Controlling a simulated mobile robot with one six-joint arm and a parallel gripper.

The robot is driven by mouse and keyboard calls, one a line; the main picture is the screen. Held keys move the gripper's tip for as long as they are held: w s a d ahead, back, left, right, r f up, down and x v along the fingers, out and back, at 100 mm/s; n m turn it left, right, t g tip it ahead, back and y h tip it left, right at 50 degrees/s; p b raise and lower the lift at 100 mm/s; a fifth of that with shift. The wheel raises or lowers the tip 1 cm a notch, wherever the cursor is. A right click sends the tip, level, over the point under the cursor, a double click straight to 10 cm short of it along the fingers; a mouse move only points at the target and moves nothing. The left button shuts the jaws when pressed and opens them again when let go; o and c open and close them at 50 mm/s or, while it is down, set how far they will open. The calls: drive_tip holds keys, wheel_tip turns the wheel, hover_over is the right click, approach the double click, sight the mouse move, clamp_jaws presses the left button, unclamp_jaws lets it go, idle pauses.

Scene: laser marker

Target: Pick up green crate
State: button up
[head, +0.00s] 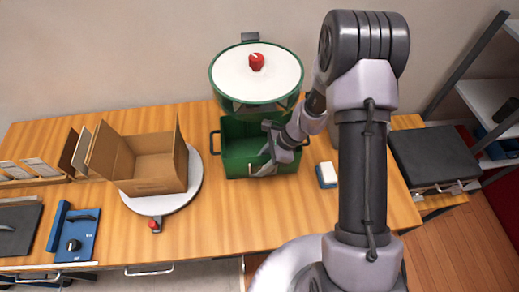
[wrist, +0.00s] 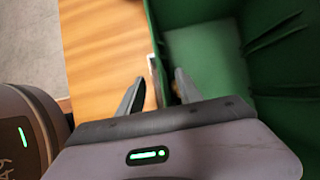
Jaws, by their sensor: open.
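The green crate (head: 235,157) stands on the wooden table under a round green-rimmed stand, with a dark handle at its left side. In the wrist view the green crate (wrist: 205,60) fills the right side, and I see into its inside. My gripper (head: 262,170) is at the crate's front wall. In the wrist view my gripper (wrist: 157,88) is open, with one finger outside over the table and the other on the crate's inner side. The crate's near wall edge (wrist: 154,65) lies between the fingers. My arm hides part of the crate's right side in the head view.
A round stand (head: 230,78) with a red object (head: 257,61) on top is just behind the crate. An open cardboard box (head: 155,170) sits on a white disc to the left. A small white and blue block (head: 327,175) lies to the right. The table in front of the crate is clear.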

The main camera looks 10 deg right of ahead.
drive_tip(key=shift+s+r, duration=0.1)
clamp_jaws()
idle(1.3)
